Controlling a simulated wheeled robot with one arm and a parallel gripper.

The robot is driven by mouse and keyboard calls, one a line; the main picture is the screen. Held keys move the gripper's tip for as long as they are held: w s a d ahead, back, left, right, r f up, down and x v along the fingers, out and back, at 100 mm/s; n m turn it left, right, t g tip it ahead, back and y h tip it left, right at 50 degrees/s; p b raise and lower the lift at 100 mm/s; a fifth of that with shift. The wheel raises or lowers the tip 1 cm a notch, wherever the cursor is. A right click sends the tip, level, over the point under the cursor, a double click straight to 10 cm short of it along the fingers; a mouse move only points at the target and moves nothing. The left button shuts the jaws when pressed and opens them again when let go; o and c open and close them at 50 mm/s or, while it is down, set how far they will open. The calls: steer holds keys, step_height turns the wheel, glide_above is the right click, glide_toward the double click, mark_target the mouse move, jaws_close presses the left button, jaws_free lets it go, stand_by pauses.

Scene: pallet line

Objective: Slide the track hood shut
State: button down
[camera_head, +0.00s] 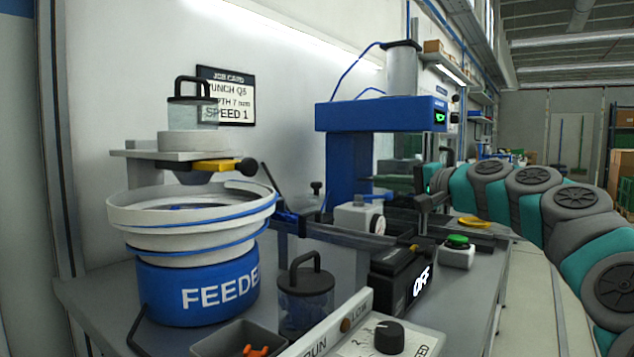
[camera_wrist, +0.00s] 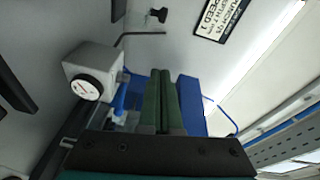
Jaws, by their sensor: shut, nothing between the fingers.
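My gripper (camera_head: 378,180) is in front of the blue press, above the bench and just right of a grey box with a round dial. Its dark green fingers also show in the wrist view (camera_wrist: 161,103); they are together and empty. The track (camera_head: 292,216) leaves the feeder bowl and runs right towards the press, partly hidden by the grey dial box. I cannot make out the hood with certainty. A dark see-through panel (camera_head: 402,216) stands below my gripper, partly covered by my arm and the boxes in front.
The feeder bowl (camera_head: 190,215) stands at left. The blue press (camera_head: 345,155) is behind my gripper. The dial box (camera_head: 358,216) also shows in the wrist view (camera_wrist: 95,70). A lidded jar (camera_head: 305,295), an OFF display box (camera_head: 402,272) and a green button (camera_head: 458,242) stand in front.

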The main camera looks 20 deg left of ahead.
steer(key=w+a+f+p, duration=0.1)
steer(key=w+a, duration=0.2)
steer(key=a, duration=0.8)
steer(key=shift+a, duration=0.35)
stand_by(0.5)
steer(key=shift+s+a+b, duration=0.25)
steer(key=shift+s+a, duration=0.2)
steer(key=shift+s, duration=0.95)
steer(key=shift+s+a+b, duration=0.3)
steer(key=shift+s+a, duration=0.2)
steer(key=shift+s, duration=0.9)
steer(key=shift+s+a+b, duration=0.25)
steer(key=shift+s+a, duration=0.2)
steer(key=shift+s, duration=0.95)
